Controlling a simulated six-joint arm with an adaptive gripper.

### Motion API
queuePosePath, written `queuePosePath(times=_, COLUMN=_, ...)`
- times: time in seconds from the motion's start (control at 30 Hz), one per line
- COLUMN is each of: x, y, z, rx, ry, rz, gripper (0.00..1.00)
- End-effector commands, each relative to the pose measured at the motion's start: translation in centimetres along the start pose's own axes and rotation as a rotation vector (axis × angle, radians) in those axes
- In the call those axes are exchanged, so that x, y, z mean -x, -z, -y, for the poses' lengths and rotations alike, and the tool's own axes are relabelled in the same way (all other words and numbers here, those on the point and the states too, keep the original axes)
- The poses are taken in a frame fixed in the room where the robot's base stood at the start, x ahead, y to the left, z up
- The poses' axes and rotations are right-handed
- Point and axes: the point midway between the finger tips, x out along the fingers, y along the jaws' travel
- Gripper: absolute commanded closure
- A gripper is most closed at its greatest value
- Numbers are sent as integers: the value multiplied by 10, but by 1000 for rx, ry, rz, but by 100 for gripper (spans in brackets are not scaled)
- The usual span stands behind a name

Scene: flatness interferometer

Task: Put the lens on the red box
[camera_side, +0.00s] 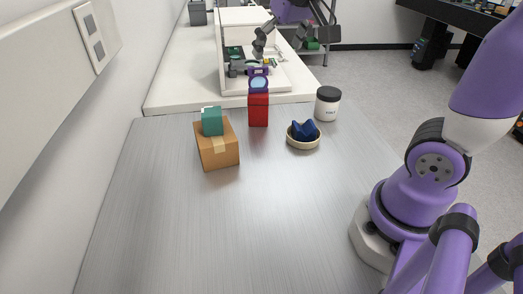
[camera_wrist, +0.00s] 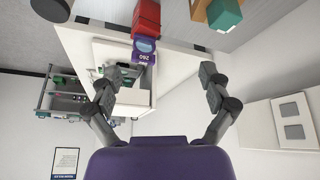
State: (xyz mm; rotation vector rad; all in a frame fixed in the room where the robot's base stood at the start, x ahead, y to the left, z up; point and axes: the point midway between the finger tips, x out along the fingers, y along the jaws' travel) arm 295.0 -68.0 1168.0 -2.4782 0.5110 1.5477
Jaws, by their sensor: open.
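The red box (camera_side: 258,110) stands upright near the far edge of the grey table. The lens (camera_side: 259,84), a pale blue disc in a purple mount, appears to stand upright on top of the box. In the wrist view the lens (camera_wrist: 144,45) meets the end of the red box (camera_wrist: 147,16), and its purple part carries a number label. My gripper (camera_side: 280,42) is above and beyond the lens in the side view. Its fingers are spread wide and empty, also in the wrist view (camera_wrist: 157,80), and I see no contact with the lens.
A cardboard box (camera_side: 218,148) with a teal box (camera_side: 212,121) on it stands left of the red box. A bowl (camera_side: 303,139) holding a dark blue object (camera_side: 304,130) and a white jar (camera_side: 327,104) stand right. The near table (camera_side: 220,225) is clear. A white bench (camera_side: 180,80) with equipment lies beyond.

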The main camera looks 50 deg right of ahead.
Motion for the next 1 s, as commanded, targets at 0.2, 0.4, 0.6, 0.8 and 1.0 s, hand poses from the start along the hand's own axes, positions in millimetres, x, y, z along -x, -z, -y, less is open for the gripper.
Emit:
queuePosePath(times=0.2, x=-1, y=-93, z=21, rx=247, ry=147, rz=-34, gripper=9)
queuePosePath(times=0.4, x=-8, y=-128, z=30, rx=328, ry=206, rz=-40, gripper=9)
queuePosePath(times=0.6, x=-9, y=-129, z=30, rx=331, ry=208, rz=-37, gripper=9)
queuePosePath(times=0.8, x=-9, y=-129, z=30, rx=330, ry=207, rz=-37, gripper=9)
queuePosePath(times=1.0, x=-9, y=-129, z=30, rx=330, ry=206, rz=-37, gripper=9)
